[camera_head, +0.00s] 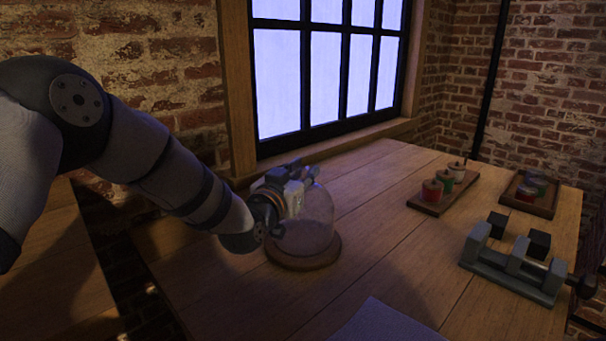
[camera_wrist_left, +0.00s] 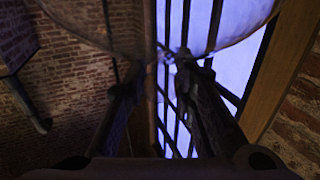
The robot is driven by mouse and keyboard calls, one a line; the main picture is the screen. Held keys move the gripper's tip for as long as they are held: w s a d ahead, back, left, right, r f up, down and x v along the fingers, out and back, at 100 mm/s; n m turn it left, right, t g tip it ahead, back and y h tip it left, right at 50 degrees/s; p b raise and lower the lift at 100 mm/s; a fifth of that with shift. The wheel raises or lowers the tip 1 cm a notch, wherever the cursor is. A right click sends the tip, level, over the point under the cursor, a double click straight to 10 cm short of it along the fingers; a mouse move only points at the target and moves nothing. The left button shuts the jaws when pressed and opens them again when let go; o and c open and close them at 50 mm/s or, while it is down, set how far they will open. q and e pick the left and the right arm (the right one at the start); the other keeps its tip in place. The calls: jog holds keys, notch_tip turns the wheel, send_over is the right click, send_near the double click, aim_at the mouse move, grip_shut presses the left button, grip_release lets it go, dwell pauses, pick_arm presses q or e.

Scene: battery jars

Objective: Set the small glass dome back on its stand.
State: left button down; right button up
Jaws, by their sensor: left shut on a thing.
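The small glass dome (camera_head: 316,222) is clear and stands upright over a round wooden stand (camera_head: 323,259) on the table. I cannot tell whether its lower rim rests on the stand or hangs just above it. My left gripper (camera_head: 303,178) is at the top of the dome, reaching in from the left, and is shut on it. In the left wrist view the fingertips (camera_wrist_left: 170,68) meet at the dome's curved glass (camera_wrist_left: 115,28). The gripper hides the dome's top in the head view. My right gripper is not in view.
The wood around the stand is clear. A window (camera_head: 330,70) is behind.

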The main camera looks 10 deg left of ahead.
pick_arm(q)
jog(key=shift+f, duration=0.15)
jog(key=c, duration=1.3)
grip_release()
jog(key=shift+c, duration=0.2)
